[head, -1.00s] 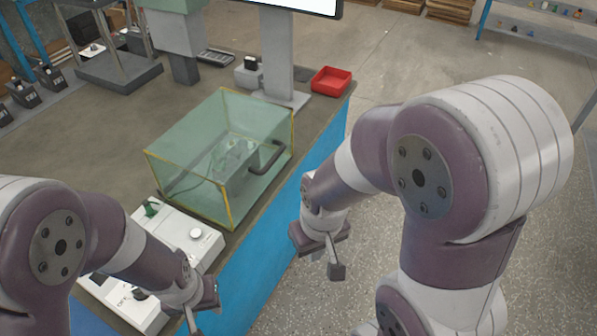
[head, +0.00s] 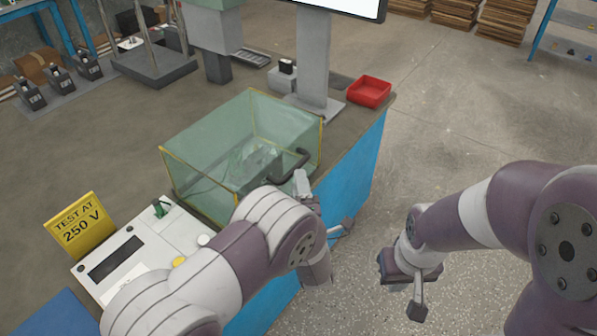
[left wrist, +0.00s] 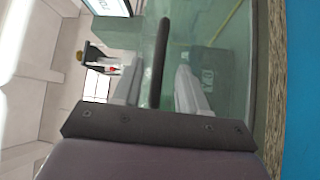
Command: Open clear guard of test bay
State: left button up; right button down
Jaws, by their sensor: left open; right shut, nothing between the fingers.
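The clear guard (head: 215,150) is a greenish box with yellow edges, sitting down over the test bay on the bench. Its black handle (head: 291,166) is on the side facing the aisle. A grey item inside shows dimly through the panels. My left gripper (head: 325,204) is open at the handle side. In the left wrist view the dark handle bar (left wrist: 161,60) runs between its two spread fingers (left wrist: 158,88); I cannot tell whether they touch it. My right gripper (head: 412,290) is shut and empty, over the floor right of the bench.
A red tray (head: 369,91) and a monitor post (head: 314,60) are behind the guard. The floor at right is clear.

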pick_arm(q)
jog(key=shift+w+a+r, duration=0.15)
jog(key=shift+w, duration=0.8)
jog(key=shift+w+a+r, duration=0.1)
jog(key=shift+w+a, duration=0.05)
jog(key=shift+w, duration=0.75)
pick_arm(e)
jog(key=shift+r, duration=0.15)
